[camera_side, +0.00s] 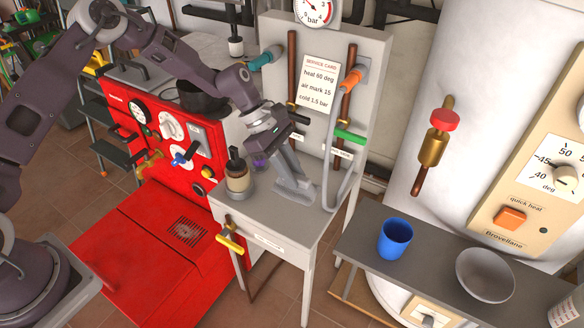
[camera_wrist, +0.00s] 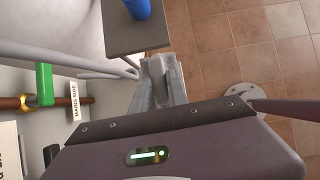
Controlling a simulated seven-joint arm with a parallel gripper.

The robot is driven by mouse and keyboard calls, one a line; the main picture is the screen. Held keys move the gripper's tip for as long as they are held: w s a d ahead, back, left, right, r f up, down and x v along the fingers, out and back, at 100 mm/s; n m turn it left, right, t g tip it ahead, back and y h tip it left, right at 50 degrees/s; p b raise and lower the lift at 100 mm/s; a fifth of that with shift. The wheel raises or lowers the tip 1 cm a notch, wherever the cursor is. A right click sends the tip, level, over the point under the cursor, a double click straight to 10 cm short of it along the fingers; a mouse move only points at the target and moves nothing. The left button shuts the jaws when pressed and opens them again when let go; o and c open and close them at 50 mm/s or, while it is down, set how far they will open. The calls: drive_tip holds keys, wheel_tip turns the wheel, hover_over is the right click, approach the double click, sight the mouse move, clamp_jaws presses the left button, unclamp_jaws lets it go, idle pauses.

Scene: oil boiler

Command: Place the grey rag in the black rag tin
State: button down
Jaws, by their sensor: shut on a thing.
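My gripper (camera_side: 287,172) is low over the small grey table, pointing down and to the right. It is shut on a grey piece that appears to be the grey rag (camera_side: 296,189); its colour blends with the fingers. The piece is at or just above the tabletop; I cannot tell whether it touches. In the wrist view the grey fingers (camera_wrist: 156,88) reach away from the hand, with the grey piece (camera_wrist: 157,68) at their ends. A black round open vessel (camera_side: 203,98), seemingly the black rag tin, stands at the back left by the red boiler, partly behind my arm.
A jar with a dark top (camera_side: 237,176) stands on the table (camera_side: 262,208), left of my gripper. An upright panel with pipes and a grey hose (camera_side: 328,180) rises behind. A blue cup (camera_side: 394,238) and a pale bowl (camera_side: 485,275) sit on the right bench.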

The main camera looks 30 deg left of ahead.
drive_tip(key=s+a+r+m+g+y, duration=0.35)
drive_tip(key=s+a+m, duration=0.25)
drive_tip(key=a+m, duration=0.3)
drive_tip(key=s+a+r+m+g+y, duration=0.3)
drive_tip(key=s+a+r+m, duration=0.1)
drive_tip(key=s+a+m, duration=0.4)
drive_tip(key=w+a+r+n+t+h, duration=0.1)
drive_tip(key=w+a+n+t+h, duration=0.25)
drive_tip(key=w+n, duration=0.5)
drive_tip(key=w+a+r+n+t+h, duration=0.1)
drive_tip(key=w+a+n+t+h, duration=0.25)
drive_tip(key=w+n, duration=0.55)
drive_tip(key=w+a+r+n+t+y, duration=0.3)
drive_tip(key=w+a+r+n+y, duration=0.15)
drive_tip(key=a+n, duration=0.35)
drive_tip(key=w+a+r+n+t+y, duration=0.3)
drive_tip(key=w+a+r+n, duration=0.25)
drive_tip(key=a+n, duration=0.3)
drive_tip(key=shift+n, duration=0.3)
drive_tip(key=f, duration=0.7)
drive_tip(key=d+f, duration=0.1)
drive_tip(key=f, duration=0.2)
drive_tip(key=shift+s+f, duration=0.2)
drive_tip(key=shift+s, duration=0.15)
